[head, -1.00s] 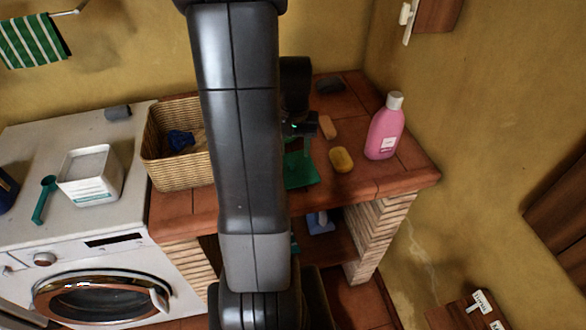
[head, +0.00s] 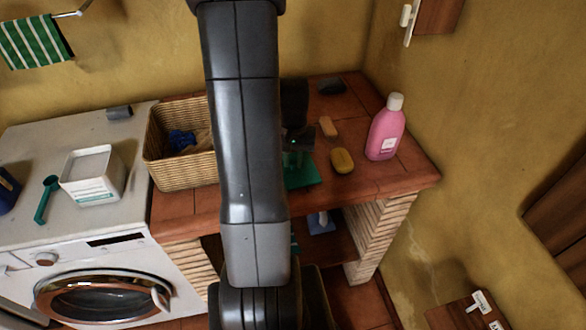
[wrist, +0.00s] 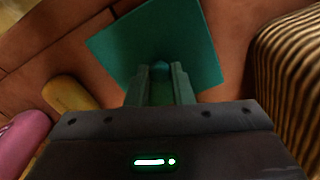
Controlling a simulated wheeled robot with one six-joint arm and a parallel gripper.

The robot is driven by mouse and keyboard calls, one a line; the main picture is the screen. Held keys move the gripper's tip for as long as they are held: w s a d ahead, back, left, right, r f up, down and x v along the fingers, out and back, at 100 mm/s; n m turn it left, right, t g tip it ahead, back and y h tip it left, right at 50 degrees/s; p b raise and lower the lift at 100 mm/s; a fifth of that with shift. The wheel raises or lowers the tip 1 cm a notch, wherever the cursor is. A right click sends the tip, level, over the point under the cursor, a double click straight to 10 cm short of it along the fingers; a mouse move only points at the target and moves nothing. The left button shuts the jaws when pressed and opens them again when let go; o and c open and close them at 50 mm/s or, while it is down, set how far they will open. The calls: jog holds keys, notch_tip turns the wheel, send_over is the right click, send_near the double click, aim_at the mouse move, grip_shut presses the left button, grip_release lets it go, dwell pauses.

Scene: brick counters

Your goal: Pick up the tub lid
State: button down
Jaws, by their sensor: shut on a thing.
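The tub lid is a flat green square; in the head view (head: 303,178) it is at the brick counter's front part, partly hidden by my arm. In the wrist view the lid (wrist: 195,50) is beyond my fingers, with a small knob near its middle. My gripper (wrist: 160,78) is shut on that knob. In the head view my gripper (head: 298,160) is dark and blurred above the lid. I cannot tell whether the lid touches the counter. A white open tub (head: 94,188) of pale powder stands on the washing machine.
A yellow sponge-like piece (head: 342,161) and a pink bottle (head: 385,130) stand right of the lid. A wicker basket (head: 180,172) is to its left. A tan block (head: 327,127) and a dark grey item (head: 331,86) lie behind. A teal scoop (head: 46,198) lies by the tub.

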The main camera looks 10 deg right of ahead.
aim_at(293, 162)
notch_tip(293, 162, up, 10)
dwell(0.6)
jog(key=shift+f, duration=0.1)
dwell(0.8)
